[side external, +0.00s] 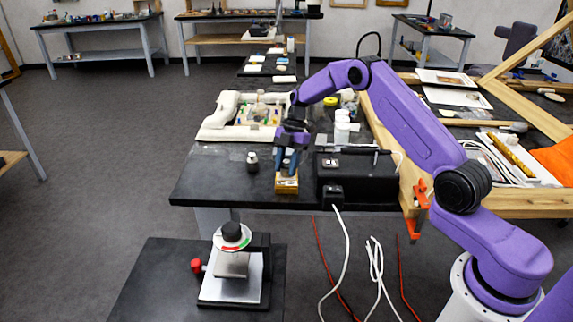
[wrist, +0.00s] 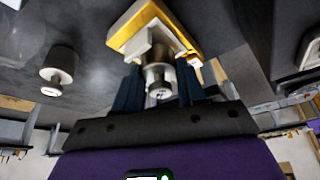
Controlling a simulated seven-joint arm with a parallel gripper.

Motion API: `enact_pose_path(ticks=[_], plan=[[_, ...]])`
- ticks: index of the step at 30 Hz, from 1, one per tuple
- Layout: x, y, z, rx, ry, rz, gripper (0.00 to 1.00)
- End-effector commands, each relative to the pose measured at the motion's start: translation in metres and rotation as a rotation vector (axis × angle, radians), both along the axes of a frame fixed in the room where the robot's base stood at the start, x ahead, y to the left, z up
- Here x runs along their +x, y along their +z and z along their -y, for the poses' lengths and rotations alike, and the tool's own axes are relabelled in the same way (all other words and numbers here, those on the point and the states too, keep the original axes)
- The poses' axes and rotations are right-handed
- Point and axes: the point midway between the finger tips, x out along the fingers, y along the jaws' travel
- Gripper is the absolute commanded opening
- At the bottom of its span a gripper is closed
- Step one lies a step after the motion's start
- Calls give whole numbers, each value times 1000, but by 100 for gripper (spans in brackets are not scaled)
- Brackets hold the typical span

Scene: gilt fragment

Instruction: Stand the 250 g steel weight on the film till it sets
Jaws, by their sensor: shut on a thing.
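My gripper (side external: 289,165) points down over the gilt fragment (side external: 287,185) near the front edge of the black bench. In the wrist view my gripper's blue fingers (wrist: 159,72) are shut on a steel weight (wrist: 158,84). The held weight lines up with a pale pad or film on the gilt fragment (wrist: 140,28); I cannot tell whether it touches. A second knobbed steel weight (side external: 252,161) stands on the bench left of the fragment; it also shows in the wrist view (wrist: 59,66). No mass marking is readable on either weight.
A black box (side external: 350,180) stands close on the right. A white padded frame (side external: 240,116) lies behind to the left, with white bottles (side external: 342,127) behind. A press with a red knob (side external: 232,265) sits on a lower table in front. The bench's left front is clear.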

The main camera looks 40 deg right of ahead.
Motion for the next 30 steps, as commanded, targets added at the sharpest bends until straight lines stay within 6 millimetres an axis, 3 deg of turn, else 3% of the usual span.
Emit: enact_pose_path(ticks=[25, 26, 30], plan=[[0, -3, 0, 0, 0, 1, 9], [0, -3, 0, 0, 0, 1, 48], [0, -3, 0, 0, 0, 1, 48]])
